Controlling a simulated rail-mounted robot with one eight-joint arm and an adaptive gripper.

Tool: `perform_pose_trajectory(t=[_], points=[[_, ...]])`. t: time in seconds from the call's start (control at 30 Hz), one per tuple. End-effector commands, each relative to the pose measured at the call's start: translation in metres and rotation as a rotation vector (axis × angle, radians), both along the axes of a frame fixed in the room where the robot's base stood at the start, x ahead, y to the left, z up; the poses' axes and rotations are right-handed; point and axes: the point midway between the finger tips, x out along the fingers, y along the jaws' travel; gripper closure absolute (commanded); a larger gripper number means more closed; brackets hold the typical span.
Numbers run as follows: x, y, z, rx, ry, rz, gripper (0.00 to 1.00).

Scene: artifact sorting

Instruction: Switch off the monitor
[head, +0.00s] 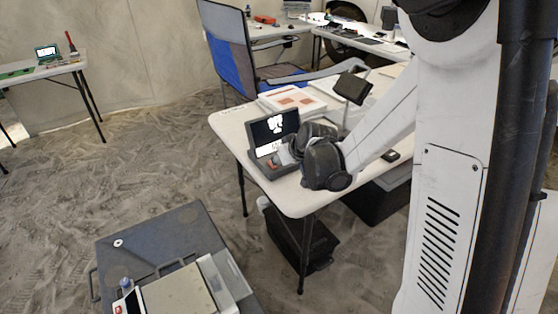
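A small dark monitor (274,125) stands near the left front corner of the white table (238,128). Its screen is lit, with a white picture on black. It rises from a grey base that has a small reddish part at the front left. My gripper (279,159) is at the front of this base, just below the screen, and looks very close to it. I cannot tell whether it touches. My dark wrist covers the right part of the base, and the fingers are too small to tell open from shut.
Papers (292,99) and a small dark panel on a stand (352,88) are behind the monitor. A blue and grey chair (228,50) stands at the back. A dark case (150,238) with a scale-like device is at the lower left. Open floor lies left.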

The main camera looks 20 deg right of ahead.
Motion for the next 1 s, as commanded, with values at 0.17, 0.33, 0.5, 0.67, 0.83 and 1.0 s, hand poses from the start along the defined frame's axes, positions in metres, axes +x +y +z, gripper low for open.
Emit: perform_pose_trajectory(t=[0.17,0.33,0.5,0.67,0.83,1.0], points=[[0.0,0.0,0.002,0.0,0.0,0.0,1.0],[-0.003,0.0,0.019,0.0,0.0,0.0,1.0],[-0.008,-0.001,0.048,0.0,0.0,0.001,1.0],[-0.032,-0.009,0.06,0.0,0.0,0.0,1.0],[-0.054,-0.015,0.077,-0.001,0.0,0.001,1.0],[-0.071,-0.021,0.09,0.0,0.0,0.0,1.0]])
